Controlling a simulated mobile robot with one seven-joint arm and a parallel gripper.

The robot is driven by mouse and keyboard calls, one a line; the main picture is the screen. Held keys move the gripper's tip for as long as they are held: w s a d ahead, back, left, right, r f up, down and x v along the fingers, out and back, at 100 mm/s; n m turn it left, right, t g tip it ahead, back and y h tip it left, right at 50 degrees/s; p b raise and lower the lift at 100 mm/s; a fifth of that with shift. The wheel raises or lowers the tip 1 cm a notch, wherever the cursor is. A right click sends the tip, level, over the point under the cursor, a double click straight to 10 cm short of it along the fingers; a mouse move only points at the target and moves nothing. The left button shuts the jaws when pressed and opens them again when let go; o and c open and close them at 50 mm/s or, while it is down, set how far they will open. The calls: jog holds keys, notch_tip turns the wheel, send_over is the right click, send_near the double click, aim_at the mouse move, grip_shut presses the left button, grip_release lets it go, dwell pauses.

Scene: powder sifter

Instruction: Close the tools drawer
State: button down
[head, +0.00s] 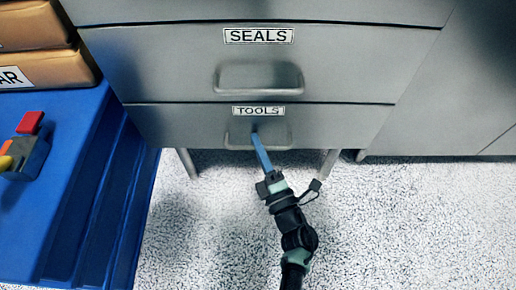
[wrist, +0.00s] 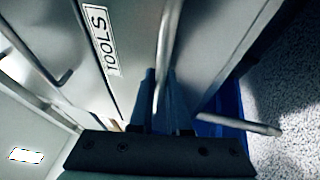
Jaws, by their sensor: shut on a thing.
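The tools drawer (head: 185,124) is the grey lower drawer with a TOOLS label (head: 258,111) in the head view. Its front looks about flush with the drawer above, though the exact gap is hard to tell. My gripper (head: 255,136) reaches up from below to the drawer's bar handle (head: 280,138). In the wrist view the blue fingers (wrist: 156,80) are shut on the handle (wrist: 168,38), one on either side of the bar. The drawer front also shows in the wrist view (wrist: 138,50), and its inside is not visible.
The seals drawer (head: 160,62) with its own handle (head: 258,78) sits directly above. A blue stand (head: 60,200) on the left carries brown boxes (head: 45,70) and a small coloured block device (head: 26,150). The speckled floor (head: 400,220) is clear at the right.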

jog(key=c, duration=0.9)
grip_release()
jog(key=shift+w, duration=0.15)
jog(key=p+v, duration=0.4)
jog(key=v, duration=0.9)
jog(key=shift+f, duration=0.1)
